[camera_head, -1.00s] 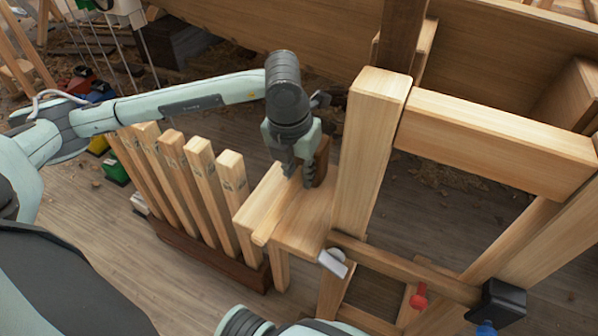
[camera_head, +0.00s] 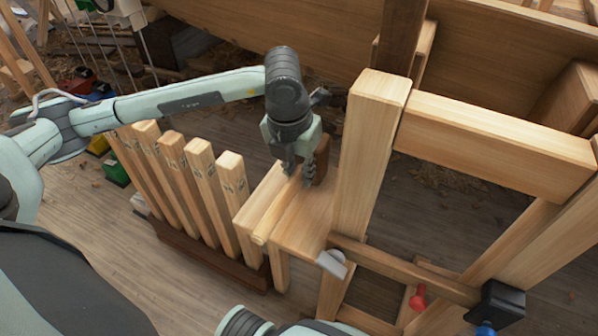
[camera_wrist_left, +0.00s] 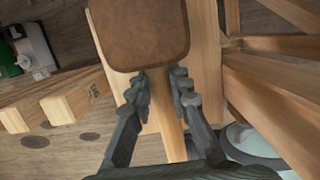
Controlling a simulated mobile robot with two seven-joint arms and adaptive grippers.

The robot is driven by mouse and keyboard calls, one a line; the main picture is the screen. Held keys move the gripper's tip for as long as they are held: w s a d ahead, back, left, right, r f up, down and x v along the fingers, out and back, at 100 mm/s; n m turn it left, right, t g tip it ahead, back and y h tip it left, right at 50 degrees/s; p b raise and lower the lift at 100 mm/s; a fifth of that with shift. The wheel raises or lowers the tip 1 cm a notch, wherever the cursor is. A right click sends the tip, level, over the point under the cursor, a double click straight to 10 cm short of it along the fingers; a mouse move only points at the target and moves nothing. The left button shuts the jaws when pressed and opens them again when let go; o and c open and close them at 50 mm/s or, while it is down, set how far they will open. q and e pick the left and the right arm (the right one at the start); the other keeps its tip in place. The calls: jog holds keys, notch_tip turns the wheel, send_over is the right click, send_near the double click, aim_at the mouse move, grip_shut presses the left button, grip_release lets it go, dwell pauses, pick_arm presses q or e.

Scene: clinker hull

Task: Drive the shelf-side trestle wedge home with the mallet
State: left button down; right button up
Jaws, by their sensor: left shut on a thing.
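The mallet has a brown block head (camera_head: 322,161) and a pale round-edged handle (camera_head: 267,229). It is at the small wooden shelf (camera_head: 305,232) left of the trestle post (camera_head: 370,150). My left gripper (camera_head: 299,176) points down and is shut on the handle close to the head. In the left wrist view, the head (camera_wrist_left: 140,32) is just beyond my fingertips (camera_wrist_left: 161,78), and the handle (camera_wrist_left: 172,135) runs between the fingers. I cannot tell whether the mallet touches the shelf. I cannot pick out the wedge with certainty. My right gripper is out of view.
A rack of upright wooden slats (camera_head: 190,185) stands left of the shelf. A grey fitting (camera_head: 332,263) is at the post's foot. A red knob (camera_head: 417,298) and a black block (camera_head: 497,303) are on the lower rails. The trestle beam (camera_head: 495,145) blocks the right side.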

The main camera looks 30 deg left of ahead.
pick_arm(q)
jog(key=shift+r, duration=0.25)
jog(key=shift+r, duration=0.15)
notch_tip(320, 180, up, 8)
jog(key=p, duration=0.4)
jog(key=shift+p, duration=0.35)
jog(key=c, duration=2)
grip_release()
jog(key=shift+f, duration=0.2)
jog(key=shift+c, duration=0.2)
grip_shut()
jog(key=shift+a, duration=0.1)
